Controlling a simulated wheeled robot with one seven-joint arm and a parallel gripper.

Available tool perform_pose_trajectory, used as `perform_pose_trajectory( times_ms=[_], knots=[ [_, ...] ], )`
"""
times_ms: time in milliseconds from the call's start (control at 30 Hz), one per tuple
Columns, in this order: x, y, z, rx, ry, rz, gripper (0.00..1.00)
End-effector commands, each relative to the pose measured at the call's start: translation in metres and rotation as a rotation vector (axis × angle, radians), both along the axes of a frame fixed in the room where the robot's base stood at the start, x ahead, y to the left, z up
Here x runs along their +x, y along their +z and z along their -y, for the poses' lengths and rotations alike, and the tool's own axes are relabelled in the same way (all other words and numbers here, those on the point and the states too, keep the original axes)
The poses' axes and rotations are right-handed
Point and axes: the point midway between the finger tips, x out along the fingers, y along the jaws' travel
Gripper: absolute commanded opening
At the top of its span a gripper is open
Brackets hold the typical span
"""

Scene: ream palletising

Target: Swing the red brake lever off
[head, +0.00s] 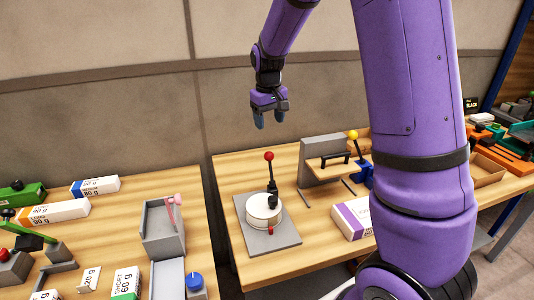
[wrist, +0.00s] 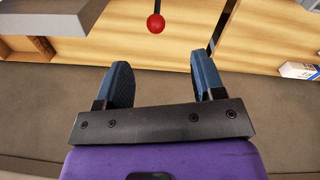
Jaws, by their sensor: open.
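A red ball knob (head: 269,156) tops a dark upright lever beside a white round drum (head: 264,209) on a grey base plate (head: 284,232). A small red piece (head: 271,230) sits at the drum's front edge; I cannot tell which red part is the brake lever. My gripper (head: 269,118) hangs above the knob, apart from it, fingers pointing down. In the wrist view my gripper (wrist: 161,75) is open and empty, and the red knob (wrist: 156,23) shows beyond the gap between the fingers.
A grey upright stand (head: 318,150) and a yellow-knobbed blue lever (head: 354,135) stand to the right. A purple-white ream (head: 351,217) lies in front of them. A second table at left holds reams, a grey tray (head: 162,232) and a blue knob (head: 194,281). A gap separates the tables.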

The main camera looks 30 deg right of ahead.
Motion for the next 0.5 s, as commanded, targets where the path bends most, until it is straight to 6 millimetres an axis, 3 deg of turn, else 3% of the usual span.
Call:
perform_pose_trajectory(
  times_ms=[133,500],
  knots=[
    [0.02,-0.03,0.007,-0.023,0.006,-0.036,0.62],
    [0.03,-0.06,0.012,-0.035,0.012,-0.053,0.62]
  ],
)
